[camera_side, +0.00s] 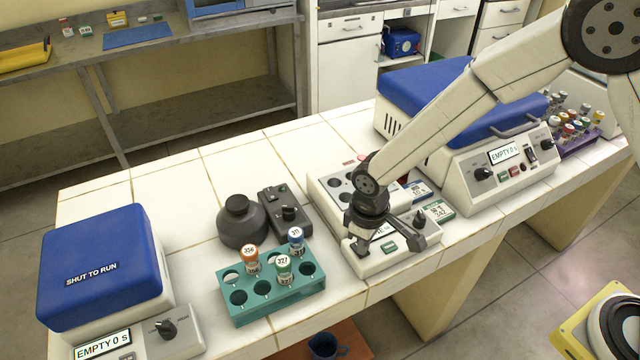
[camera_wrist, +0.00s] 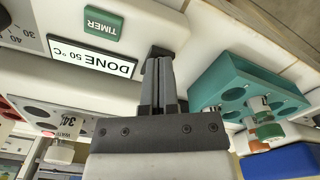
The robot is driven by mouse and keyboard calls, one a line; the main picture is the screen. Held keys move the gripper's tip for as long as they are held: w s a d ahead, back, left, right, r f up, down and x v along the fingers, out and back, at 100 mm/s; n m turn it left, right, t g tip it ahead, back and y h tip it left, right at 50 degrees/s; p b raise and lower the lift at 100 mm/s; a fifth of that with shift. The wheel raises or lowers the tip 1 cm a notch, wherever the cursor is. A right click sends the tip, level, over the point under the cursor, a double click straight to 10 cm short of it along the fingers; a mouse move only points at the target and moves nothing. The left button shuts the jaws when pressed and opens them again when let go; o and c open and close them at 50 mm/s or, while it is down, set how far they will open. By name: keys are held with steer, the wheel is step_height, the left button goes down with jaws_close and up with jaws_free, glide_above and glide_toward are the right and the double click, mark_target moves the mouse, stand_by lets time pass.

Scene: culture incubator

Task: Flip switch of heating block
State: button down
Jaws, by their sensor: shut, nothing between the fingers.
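The heating block (camera_side: 325,185) is a white unit with dark round wells, under my arm in the side view. Its sloped front has a partly hidden display, a dark knob (camera_side: 420,219) and a green button (camera_side: 389,247). In the wrist view the display (camera_wrist: 93,56) reads "DONE 50 °C" upside down, beside the green TIMER button (camera_wrist: 103,23). My gripper (camera_side: 360,246) is shut and empty, low at the left end of the front panel. In the wrist view its fingertips (camera_wrist: 159,58) lie over a dark piece beside the display, probably the switch. They hide most of it; contact and switch position cannot be told.
A teal rack (camera_side: 278,282) with capped tubes stands close to the left of my gripper. A dark round device with a control box (camera_side: 285,211) stands behind it. Blue-lidded machines stand at the left (camera_side: 100,260) and right (camera_side: 435,85). The bench's back left is clear.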

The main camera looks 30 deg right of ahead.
steer(key=shift+f, duration=0.25)
steer(key=shift+r, duration=3.55)
steer(key=s+d+r+m+t, duration=0.1)
steer(key=s+d+r+m, duration=0.1)
steer(key=s+d, duration=0.3)
steer(key=s+d+r+m+t, duration=0.1)
steer(key=s+d+m, duration=0.3)
steer(key=d, duration=1)
steer(key=shift+s+r+t, duration=0.3)
steer(key=shift+s+r, duration=0.2)
steer(key=shift+r, duration=0.05)
